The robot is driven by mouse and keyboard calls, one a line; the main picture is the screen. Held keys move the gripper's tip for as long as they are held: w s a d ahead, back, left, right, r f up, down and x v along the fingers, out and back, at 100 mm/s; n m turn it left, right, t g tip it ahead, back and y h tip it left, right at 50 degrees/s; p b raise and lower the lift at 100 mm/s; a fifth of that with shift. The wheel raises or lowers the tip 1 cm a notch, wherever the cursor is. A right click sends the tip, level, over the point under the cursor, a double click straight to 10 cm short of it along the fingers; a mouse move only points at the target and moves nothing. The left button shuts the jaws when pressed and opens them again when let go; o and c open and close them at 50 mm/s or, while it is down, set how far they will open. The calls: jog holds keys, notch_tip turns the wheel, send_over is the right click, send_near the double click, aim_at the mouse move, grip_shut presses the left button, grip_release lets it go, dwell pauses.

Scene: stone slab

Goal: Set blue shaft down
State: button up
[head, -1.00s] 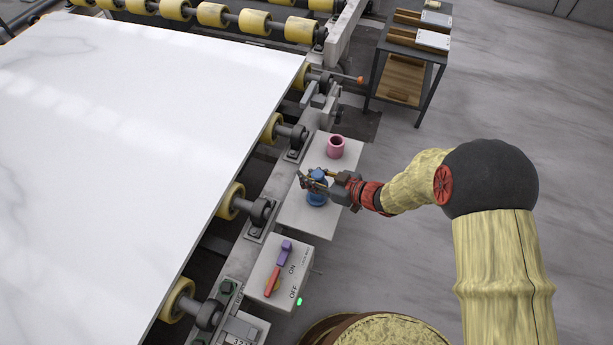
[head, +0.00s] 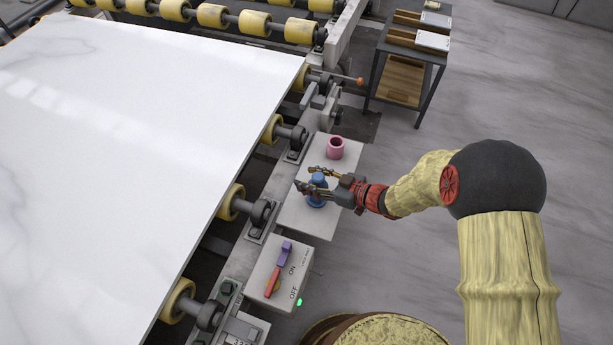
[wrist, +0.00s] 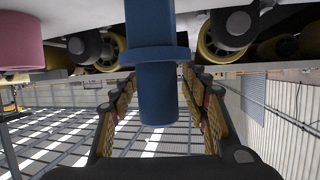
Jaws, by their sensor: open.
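The blue shaft (head: 317,202) stands upright on the light grey plate (head: 296,219) beside the slab machine. In the wrist view the blue shaft (wrist: 158,95), with a collar around it, shows large and upside down between my fingers. My gripper (head: 305,177) is open around the shaft, one finger on each side. The wrist view shows a gap between the shaft and both fingers of my gripper (wrist: 157,80). The finger partly hides the shaft's middle in the head view.
A pink hollow cylinder (head: 336,148) stands on the same plate behind the shaft. A switch box (head: 277,275) with a red and purple lever is in front. Yellow rollers and the large white slab (head: 130,150) lie to the left. Open floor is to the right.

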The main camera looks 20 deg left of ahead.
jog(key=p+v, duration=0.3)
jog(key=v, duration=0.7)
jog(key=shift+d, duration=0.25)
jog(key=w+d+r+m+t+h, duration=0.2)
jog(key=w+d+r+t+h, duration=0.2)
jog(key=w+d+r, duration=0.45)
jog(key=w+d+r+m+t+h, duration=0.3)
jog(key=d+r+m+h, duration=0.3)
jog(key=d+r, duration=0.55)
jog(key=s+d+r+m+g+h, duration=0.1)
jog(key=s+d+r+m+h, duration=0.1)
jog(key=s+d+r+h, duration=0.3)
jog(key=s+d+r+m+g, duration=0.1)
jog(key=s+d+r+m, duration=0.15)
jog(key=s, duration=0.45)
jog(key=s+a+m+g+y, duration=0.1)
jog(key=s+a+m+g, duration=0.1)
jog(key=s, duration=1.4)
jog(key=shift+s+a+r+g+y, duration=0.4)
jog(key=shift+a+r+g, duration=0.15)
jog(key=shift+a, duration=0.65)
